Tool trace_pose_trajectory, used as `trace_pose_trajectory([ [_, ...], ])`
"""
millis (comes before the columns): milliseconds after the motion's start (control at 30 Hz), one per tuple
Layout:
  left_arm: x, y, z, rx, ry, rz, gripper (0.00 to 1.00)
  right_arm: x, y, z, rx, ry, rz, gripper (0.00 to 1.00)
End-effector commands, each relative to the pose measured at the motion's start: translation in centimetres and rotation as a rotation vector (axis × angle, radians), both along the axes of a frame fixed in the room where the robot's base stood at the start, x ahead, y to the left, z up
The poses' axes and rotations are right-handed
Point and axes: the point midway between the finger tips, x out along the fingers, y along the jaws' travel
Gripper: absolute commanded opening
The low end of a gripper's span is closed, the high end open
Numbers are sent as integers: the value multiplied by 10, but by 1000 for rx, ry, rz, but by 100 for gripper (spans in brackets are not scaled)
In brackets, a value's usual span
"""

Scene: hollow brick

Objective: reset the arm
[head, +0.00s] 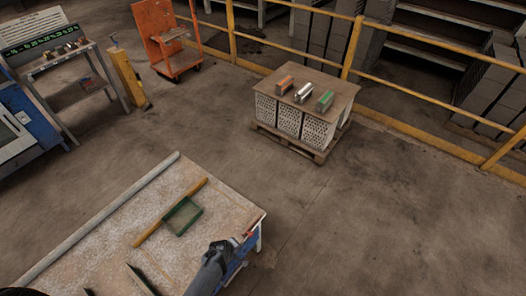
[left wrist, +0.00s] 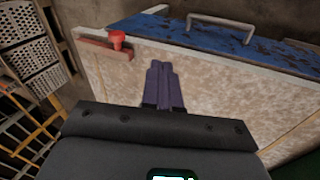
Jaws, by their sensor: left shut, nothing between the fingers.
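My left gripper (left wrist: 163,85) is shut and empty in the left wrist view, its dark fingers together over the pale worktable (left wrist: 215,85). In the head view the dark grey left arm comes in at the bottom, with the left gripper (head: 236,242) near the right corner of the worktable (head: 110,225). A red knob (left wrist: 118,38) on the table's edge is close to the fingertips, apart from them in the picture; it shows small in the head view (head: 248,234). My right gripper is in neither view.
A green tray (head: 183,216) and a yellow bar (head: 150,232) lie on the worktable. A metal handle (left wrist: 221,22) stands on its blue side. Beyond are a pallet stack (head: 305,110) with three bricks, an orange cart (head: 165,40) and yellow railings (head: 352,45). The right floor is clear.

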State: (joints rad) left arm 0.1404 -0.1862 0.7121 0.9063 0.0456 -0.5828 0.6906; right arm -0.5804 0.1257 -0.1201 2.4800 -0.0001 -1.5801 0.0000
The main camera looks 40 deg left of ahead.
Motion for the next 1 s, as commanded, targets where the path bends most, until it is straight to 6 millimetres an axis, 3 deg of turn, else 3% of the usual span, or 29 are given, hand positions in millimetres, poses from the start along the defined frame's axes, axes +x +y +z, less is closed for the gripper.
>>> trace_pose_trajectory([
  [167, -23, 2, -4, 3, 31, 1, 0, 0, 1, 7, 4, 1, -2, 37],
  [300, -65, 11, -9, 20, 86, -12, 0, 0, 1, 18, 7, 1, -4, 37],
  [367, -87, 22, -5, 47, 112, -32, 0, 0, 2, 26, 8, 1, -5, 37],
  [433, -105, 44, 12, 109, 120, -73, 0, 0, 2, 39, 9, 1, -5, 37],
  [567, -112, 77, 64, 227, 106, -186, 0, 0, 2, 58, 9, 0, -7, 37],
  [700, -104, 78, 132, 316, 95, -372, 0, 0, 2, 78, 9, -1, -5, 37],
  [767, -98, 67, 165, 347, 91, -473, 0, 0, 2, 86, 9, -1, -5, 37],
  [867, -89, 34, 224, 388, 79, -657, 0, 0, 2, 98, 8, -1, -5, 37],
  [1000, -87, -26, 306, 420, 52, -915, 0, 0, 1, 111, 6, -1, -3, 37],
])
